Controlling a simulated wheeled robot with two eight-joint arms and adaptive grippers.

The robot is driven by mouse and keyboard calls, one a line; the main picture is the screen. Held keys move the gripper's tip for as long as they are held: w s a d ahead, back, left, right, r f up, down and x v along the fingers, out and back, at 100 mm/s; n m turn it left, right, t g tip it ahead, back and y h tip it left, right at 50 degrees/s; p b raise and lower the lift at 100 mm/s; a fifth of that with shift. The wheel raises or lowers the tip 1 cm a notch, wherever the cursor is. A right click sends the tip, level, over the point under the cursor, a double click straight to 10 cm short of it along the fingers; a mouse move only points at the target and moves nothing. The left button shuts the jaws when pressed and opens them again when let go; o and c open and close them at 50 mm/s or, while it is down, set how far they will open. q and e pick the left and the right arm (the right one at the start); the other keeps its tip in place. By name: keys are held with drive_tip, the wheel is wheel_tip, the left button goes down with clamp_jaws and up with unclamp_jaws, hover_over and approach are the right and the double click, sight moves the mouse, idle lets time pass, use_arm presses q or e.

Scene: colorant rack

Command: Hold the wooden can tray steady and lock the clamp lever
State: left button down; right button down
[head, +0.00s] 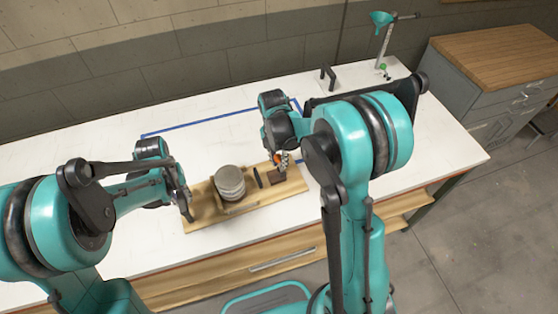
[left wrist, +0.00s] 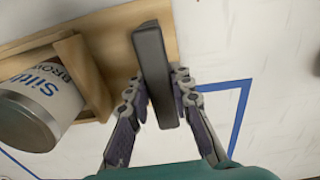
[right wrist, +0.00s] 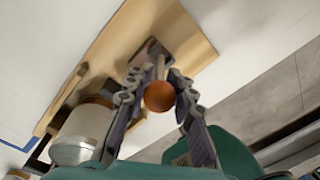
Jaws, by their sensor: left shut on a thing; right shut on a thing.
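The wooden can tray (head: 293,187) lies on the white bench. A grey-lidded can (head: 230,182) sits in its wooden holder; the left wrist view shows the can's printed label (left wrist: 48,88). My left gripper (head: 187,213) is shut on the dark upright handle (left wrist: 152,65) at the tray's left end, with a finger on each side. My right gripper (head: 281,160) is shut on the clamp lever, around its orange-brown ball knob (right wrist: 159,96). The lever's dark base (right wrist: 150,54) is on the tray's right end. The fingers partly hide the lever shaft.
Blue tape (head: 205,122) marks a rectangle on the bench (head: 120,165). A dark bracket (head: 328,75) and a stand with a green funnel (head: 381,19) are at the back right. A wood-topped cabinet (head: 495,55) stands beyond. The bench right of the tray is largely clear.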

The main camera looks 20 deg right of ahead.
idle(0.4)
drive_tip(key=d+y, duration=0.2)
drive_tip(key=y, duration=0.1)
drive_tip(key=shift+w+d+y, duration=0.1)
drive_tip(key=shift+d+y, duration=0.05)
drive_tip(key=shift+y, duration=0.15)
drive_tip(key=shift+d+f+g+y, duration=0.15)
drive_tip(key=shift+d+f+y, duration=0.15)
drive_tip(key=shift+d+y, duration=0.6)
drive_tip(key=shift+d+f+g+y, duration=0.15)
drive_tip(key=shift+d+f+y, duration=0.15)
drive_tip(key=shift+y, duration=1.1)
use_arm(q)
drive_tip(key=shift+a, duration=0.1)
use_arm(e)
drive_tip(key=c, duration=1.2)
unclamp_jaws()
drive_tip(key=v, duration=1.2)
drive_tip(key=shift+d, duration=0.1)
